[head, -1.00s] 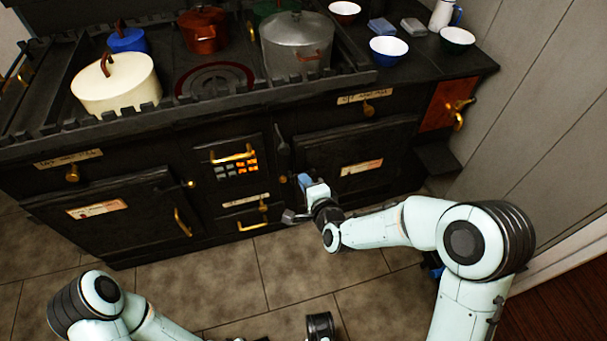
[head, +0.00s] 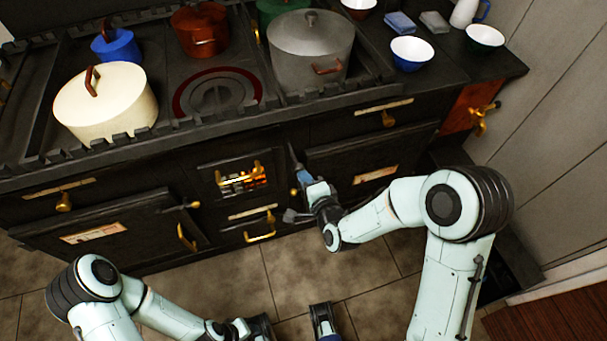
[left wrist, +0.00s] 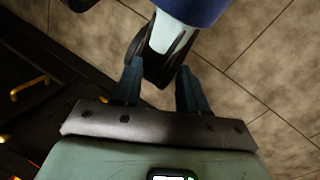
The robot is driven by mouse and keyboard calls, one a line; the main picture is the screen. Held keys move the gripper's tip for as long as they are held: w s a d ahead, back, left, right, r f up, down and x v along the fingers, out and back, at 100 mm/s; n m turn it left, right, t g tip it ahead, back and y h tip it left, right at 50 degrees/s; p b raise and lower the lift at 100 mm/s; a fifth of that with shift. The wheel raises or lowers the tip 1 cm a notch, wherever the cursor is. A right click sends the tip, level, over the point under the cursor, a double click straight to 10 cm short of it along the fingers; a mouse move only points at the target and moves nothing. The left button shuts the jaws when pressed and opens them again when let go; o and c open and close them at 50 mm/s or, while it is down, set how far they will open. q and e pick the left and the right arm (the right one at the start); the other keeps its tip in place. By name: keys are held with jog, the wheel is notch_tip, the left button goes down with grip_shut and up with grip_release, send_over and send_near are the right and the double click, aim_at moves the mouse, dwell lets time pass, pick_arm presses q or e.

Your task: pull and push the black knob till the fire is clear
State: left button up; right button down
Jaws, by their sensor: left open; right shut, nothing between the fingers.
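A dark upright rod (head: 292,157) shows just above the fingertips. The black knob cannot be made out; the gripper covers that spot, so contact cannot be told. My left gripper (left wrist: 161,78) is open, low above the floor, in the left wrist view. A blue, white and black part shows beyond its fingers.
A cream pot (head: 107,105), a grey pot (head: 310,50) and a copper pot (head: 200,32) stand on the range top. Bowls stand at the right, including a blue one (head: 411,52). The tiled floor (head: 375,262) before the range is open.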

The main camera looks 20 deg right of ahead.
aim_at(302, 166)
pick_arm(q)
jog(key=shift+s, duration=0.1)
pick_arm(e)
jog(key=shift+s, duration=0.1)
jog(key=w+b, duration=0.2)
jog(key=w, duration=0.4)
jog(key=shift+w+f, duration=0.1)
jog(key=shift+w, duration=0.3)
pick_arm(q)
jog(key=shift+t+y, duration=0.3)
jog(key=shift+t, duration=0.4)
jog(key=w+f, duration=0.1)
jog(key=w+a+f, duration=0.1)
jog(key=w+f, duration=0.1)
jog(key=shift+w+a+b, duration=0.3)
jog(key=shift+w+a, duration=0.05)
jog(key=shift+w, duration=0.05)
pick_arm(e)
jog(key=shift+w+r, duration=0.25)
jog(key=shift+w, duration=0.05)
pick_arm(q)
jog(key=shift+f, duration=0.1)
